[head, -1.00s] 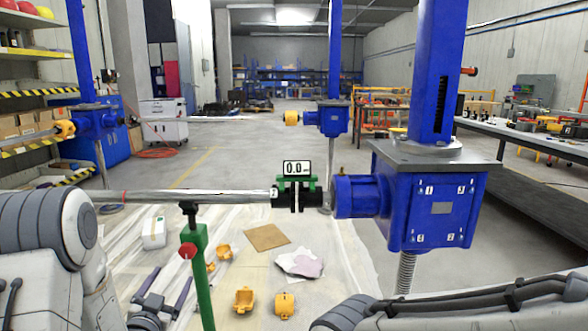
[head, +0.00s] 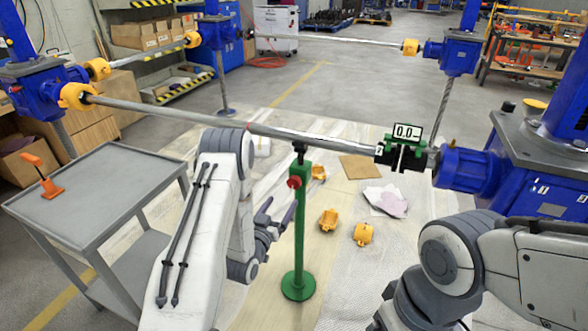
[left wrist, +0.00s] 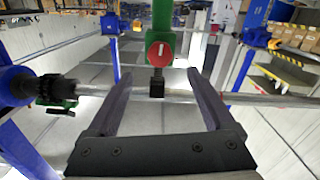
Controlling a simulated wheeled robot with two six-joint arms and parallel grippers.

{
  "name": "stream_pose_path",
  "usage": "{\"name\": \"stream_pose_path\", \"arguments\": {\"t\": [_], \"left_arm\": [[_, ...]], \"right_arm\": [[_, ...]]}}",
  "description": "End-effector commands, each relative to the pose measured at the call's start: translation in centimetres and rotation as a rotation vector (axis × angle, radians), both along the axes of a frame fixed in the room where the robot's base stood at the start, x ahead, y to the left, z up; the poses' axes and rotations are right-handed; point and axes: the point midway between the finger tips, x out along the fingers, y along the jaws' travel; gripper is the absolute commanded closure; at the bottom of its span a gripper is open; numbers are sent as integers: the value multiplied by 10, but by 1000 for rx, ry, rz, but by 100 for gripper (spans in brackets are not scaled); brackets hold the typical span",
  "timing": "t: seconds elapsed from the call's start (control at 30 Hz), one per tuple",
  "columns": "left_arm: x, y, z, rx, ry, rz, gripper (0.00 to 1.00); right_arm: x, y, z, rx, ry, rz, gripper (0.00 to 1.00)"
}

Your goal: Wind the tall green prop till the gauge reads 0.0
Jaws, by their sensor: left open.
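The tall green prop (head: 299,235) stands upright on a round base beneath the long grey shaft (head: 240,126). Its black head meets the shaft's underside in the picture; I cannot tell whether they touch. A red knob (head: 294,182) sits near its top and faces the left wrist camera (left wrist: 160,52). The gauge (head: 407,131), on a green clamp at the shaft's right end, appears to read 0.0, with a small mark after it. My left gripper (head: 276,214) is open and empty just left of the post. In the left wrist view the knob shows between its fingertips (left wrist: 160,80).
A blue screw jack (head: 468,170) joins the shaft's right end. A grey cart (head: 100,190) with an orange tool (head: 46,180) stands at the left. Yellow coupling halves (head: 329,219), cardboard (head: 357,167) and a crumpled cloth (head: 386,201) lie on the floor sheet.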

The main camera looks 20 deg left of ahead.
Motion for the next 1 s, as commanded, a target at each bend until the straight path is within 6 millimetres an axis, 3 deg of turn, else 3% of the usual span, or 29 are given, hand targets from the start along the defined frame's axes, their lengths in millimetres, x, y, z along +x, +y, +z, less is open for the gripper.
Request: {"name": "stream_pose_path", "arguments": {"t": [0.17, 0.7, 1.0], "left_arm": [[6, -1, -1, -26, -1, -1, 13], [93, -4, -2, -23, -2, -1, 13], [104, -4, -2, -24, 0, 1, 13]], "right_arm": [[0, 0, 6, -1, 1, 0, 13], [0, 0, 5, -1, 1, 0, 13], [0, 0, 5, -1, 1, 0, 13]]}}
